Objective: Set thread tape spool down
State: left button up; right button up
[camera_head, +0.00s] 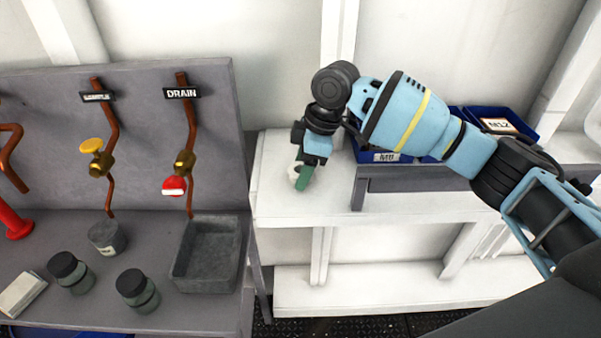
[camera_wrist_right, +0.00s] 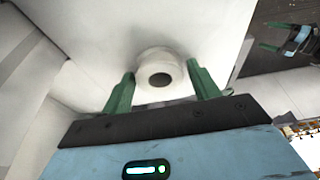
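The thread tape spool (camera_wrist_right: 160,82) is a small white ring with a dark hole. In the right wrist view it sits between the two green fingers of my right gripper (camera_wrist_right: 161,86), which appear to touch its sides. In the head view my right gripper (camera_head: 300,178) points down at the left end of the white shelf top (camera_head: 330,203), and a bit of the spool shows beside its fingers. The spool is at or very near that surface; contact beneath it is hidden. My left gripper (camera_wrist_right: 270,36) shows small in the right wrist view, fingers apart and empty.
Blue bins (camera_head: 365,152) stand on the raised grey shelf to the right of my right gripper. On the left, a grey bench holds dark-lidded jars (camera_head: 137,291), a grey basin (camera_head: 206,256) and pipes with valves. The white shelf top in front of the gripper is clear.

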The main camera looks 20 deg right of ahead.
aim_at(296, 170)
jog(key=c, duration=0.8)
pick_arm(q)
jog(key=shift+d, duration=0.15)
pick_arm(e)
jog(key=shift+r, duration=0.2)
jog(key=shift+r, duration=0.2)
notch_tip(296, 170, up, 3)
jog(key=shift+s, duration=0.15)
pick_arm(q)
jog(key=shift+w+a+r+t+p, duration=0.2)
jog(key=shift+w+r+t+p, duration=0.1)
jog(key=shift+w+r+p, duration=0.5)
pick_arm(e)
jog(key=s+r, duration=0.1)
jog(key=s, duration=1.4)
jog(key=shift+s+d+r, duration=0.15)
jog(key=shift+s+d, duration=0.05)
jog(key=shift+s, duration=0.15)
